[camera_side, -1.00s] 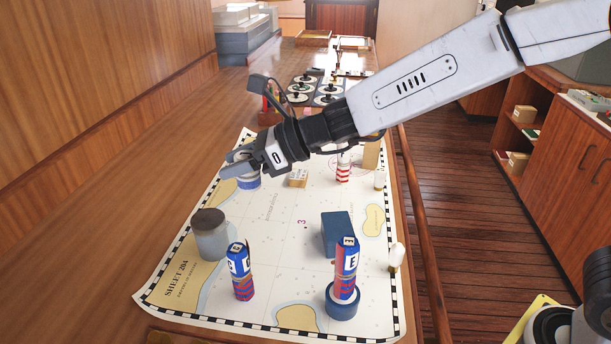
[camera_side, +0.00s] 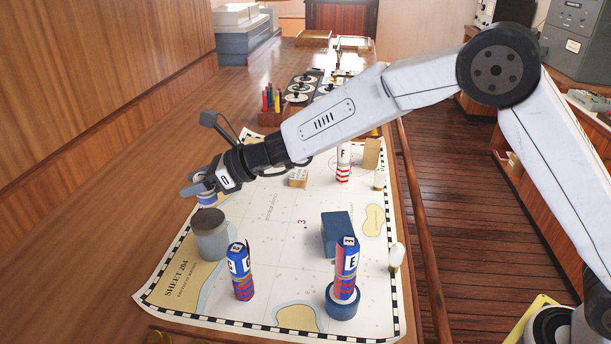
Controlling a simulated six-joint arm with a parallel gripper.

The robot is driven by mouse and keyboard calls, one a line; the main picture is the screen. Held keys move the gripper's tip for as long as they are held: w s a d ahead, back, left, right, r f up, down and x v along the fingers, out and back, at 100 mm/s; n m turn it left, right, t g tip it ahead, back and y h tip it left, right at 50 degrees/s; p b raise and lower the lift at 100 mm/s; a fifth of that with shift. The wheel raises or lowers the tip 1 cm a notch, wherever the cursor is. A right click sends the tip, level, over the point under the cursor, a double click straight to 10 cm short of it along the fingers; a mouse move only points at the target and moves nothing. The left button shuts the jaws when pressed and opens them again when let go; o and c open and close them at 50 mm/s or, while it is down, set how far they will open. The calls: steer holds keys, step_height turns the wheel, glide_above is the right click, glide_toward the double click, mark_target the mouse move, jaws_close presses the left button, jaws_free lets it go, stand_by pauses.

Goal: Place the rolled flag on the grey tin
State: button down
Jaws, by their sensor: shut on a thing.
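My gripper (camera_side: 198,188) is shut on a rolled flag (camera_side: 207,200), of which only a blue and white part shows below the jaws. It is over the near left of the chart, just above the grey tin (camera_side: 212,242) in the picture. I cannot tell whether the flag touches the tin's dark top. Other rolled flags stand upright: one marked G (camera_side: 241,272) right of the tin, one marked E (camera_side: 346,272) on a round blue tin (camera_side: 342,306), and a red and white one marked F (camera_side: 343,162) farther back.
A blue box (camera_side: 336,234) stands on the chart (camera_side: 285,240) behind flag E. A small wooden block (camera_side: 298,178) and white pieces (camera_side: 396,256) also stand there. A pencil holder (camera_side: 270,112) is behind my arm. The chart's middle is mostly clear.

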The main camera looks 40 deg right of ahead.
steer(key=shift+w+a+f, duration=0.2)
steer(key=shift+w+f, duration=0.2)
steer(key=shift+f, duration=0.1)
steer(key=shift+w+a+f, duration=0.1)
steer(key=shift+w+f, duration=0.15)
steer(key=shift+f, duration=1.6)
steer(key=shift+f, duration=0.1)
steer(key=shift+c, duration=0.7)
jaws_free()
steer(key=shift+r, duration=0.2)
